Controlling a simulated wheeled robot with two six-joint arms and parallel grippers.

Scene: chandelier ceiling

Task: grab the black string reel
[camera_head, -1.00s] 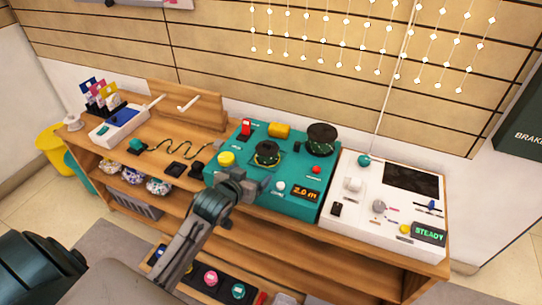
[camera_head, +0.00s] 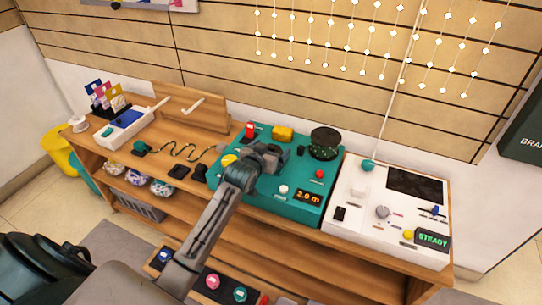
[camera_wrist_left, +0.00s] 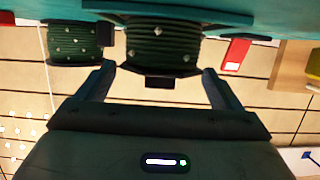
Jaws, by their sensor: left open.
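A reel with a black round top (camera_head: 325,138) stands at the back right of the teal machine (camera_head: 305,175) in the head view. Another reel is largely hidden behind my left gripper (camera_head: 268,155). In the wrist view, which is upside down, a reel wound with dark green string (camera_wrist_left: 160,42) lies between the open fingers of my left gripper (camera_wrist_left: 158,85). I see no clear contact, and the grip is not closed. A second, similar reel (camera_wrist_left: 75,42) is to the left in that view. My right gripper is not in view.
A wavy cord (camera_head: 185,151) lies on the wooden counter to the left. Strings of white beads (camera_head: 370,45) hang above.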

